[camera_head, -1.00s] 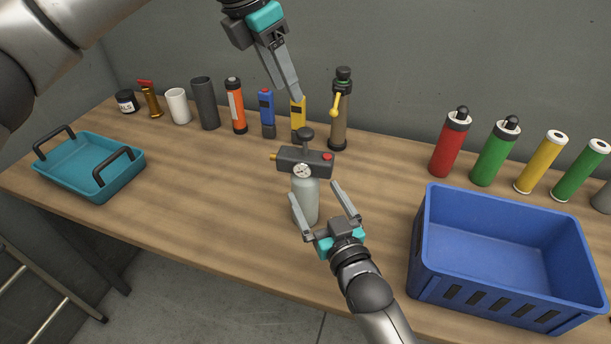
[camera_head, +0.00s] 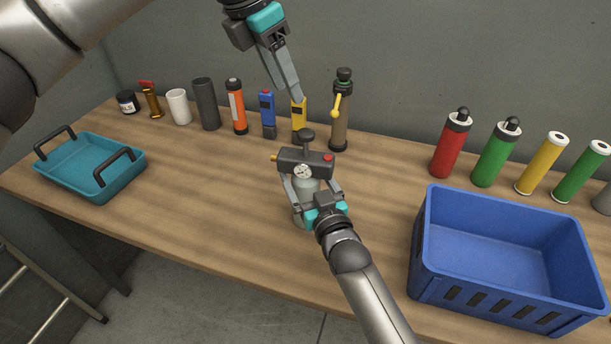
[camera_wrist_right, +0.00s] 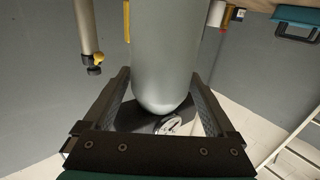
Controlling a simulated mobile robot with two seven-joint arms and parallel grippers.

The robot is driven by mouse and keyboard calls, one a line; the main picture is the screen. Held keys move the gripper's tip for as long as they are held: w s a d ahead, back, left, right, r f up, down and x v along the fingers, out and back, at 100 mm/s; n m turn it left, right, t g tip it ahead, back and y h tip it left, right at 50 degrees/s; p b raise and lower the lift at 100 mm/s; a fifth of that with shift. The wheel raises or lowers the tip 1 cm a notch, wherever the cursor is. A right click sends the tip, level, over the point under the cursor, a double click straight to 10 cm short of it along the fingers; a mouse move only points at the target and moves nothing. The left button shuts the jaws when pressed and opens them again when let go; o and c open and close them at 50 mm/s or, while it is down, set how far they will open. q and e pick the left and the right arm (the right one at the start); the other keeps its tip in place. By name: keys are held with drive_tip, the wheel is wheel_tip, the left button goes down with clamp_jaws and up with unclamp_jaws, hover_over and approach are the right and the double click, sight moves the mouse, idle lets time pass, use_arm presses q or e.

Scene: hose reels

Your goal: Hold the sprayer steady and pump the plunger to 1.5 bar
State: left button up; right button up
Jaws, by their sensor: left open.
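The sprayer stands upright on the bench, with a pale grey bottle (camera_head: 300,213), a dark head (camera_head: 310,165) with a white round gauge (camera_head: 303,171), and a black plunger knob (camera_head: 306,136) on top. My right gripper (camera_head: 311,184) has its fingers on both sides of the bottle, just below the head. In the right wrist view the bottle (camera_wrist_right: 165,55) is between the spread fingers, with gaps beside it; the gauge (camera_wrist_right: 170,125) is partly visible. My left gripper (camera_head: 295,97) is open and empty, above and behind the plunger knob, pointing down. The gauge reading is too small to tell.
A blue crate (camera_head: 425,245) stands at the right and a teal tray (camera_head: 100,195) at the left. Along the back stand several bottles and canisters, including a brown sprayer-like bottle (camera_head: 339,125) and a red canister (camera_head: 450,148). The bench between tray and sprayer is clear.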

clamp_jaws()
idle(0.5)
use_arm(q)
clamp_jaws()
idle(0.4)
idle(1.3)
